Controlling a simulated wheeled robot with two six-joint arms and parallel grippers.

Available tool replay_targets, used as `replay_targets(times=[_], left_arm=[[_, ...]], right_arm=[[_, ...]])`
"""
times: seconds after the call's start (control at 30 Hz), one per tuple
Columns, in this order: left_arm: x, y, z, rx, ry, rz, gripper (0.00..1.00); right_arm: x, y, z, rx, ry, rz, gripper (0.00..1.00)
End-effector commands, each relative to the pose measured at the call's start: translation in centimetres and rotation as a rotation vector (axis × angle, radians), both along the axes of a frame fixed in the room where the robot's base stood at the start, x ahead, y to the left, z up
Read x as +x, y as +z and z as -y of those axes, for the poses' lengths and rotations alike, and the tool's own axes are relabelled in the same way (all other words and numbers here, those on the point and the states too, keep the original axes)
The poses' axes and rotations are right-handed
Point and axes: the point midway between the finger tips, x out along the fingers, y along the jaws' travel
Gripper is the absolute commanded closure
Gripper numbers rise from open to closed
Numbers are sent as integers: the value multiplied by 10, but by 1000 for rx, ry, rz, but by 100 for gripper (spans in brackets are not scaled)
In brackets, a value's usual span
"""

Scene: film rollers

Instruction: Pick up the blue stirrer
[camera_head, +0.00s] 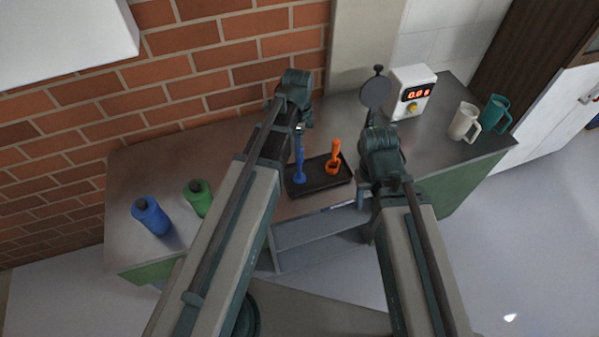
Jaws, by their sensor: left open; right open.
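The blue stirrer (299,170) stands in a black tray (322,188) on the grey counter, near the tray's left side. Its upper end lies close to my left gripper (300,127) in the picture, just below it. My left gripper is open, and its fingers are small and partly hidden by my arm. I cannot tell whether it touches the stirrer. My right gripper (363,194) is open, right of the tray near the counter's front edge, and mostly hidden by its own wrist.
An orange stirrer (334,160) is in the same tray, right of the blue one. A blue bottle (151,216) and a green bottle (198,199) stand at left. A timer box (411,91), white mug (464,123) and teal mug (496,113) stand at right. A brick wall (190,75) rises behind.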

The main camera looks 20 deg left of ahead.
Motion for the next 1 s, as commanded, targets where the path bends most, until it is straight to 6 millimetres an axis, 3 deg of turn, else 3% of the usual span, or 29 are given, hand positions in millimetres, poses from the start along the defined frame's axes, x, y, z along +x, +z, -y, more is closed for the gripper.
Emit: replay_targets(times=[0.4,0.7,1.0], left_arm=[[2,-49,3,0,0,0,35],[2,-48,3,0,0,0,37],[2,-48,3,0,0,0,91]], right_arm=[[0,-49,0,0,-1,0,50],[0,-48,0,0,-1,0,50],[0,-48,0,0,-1,0,50]])
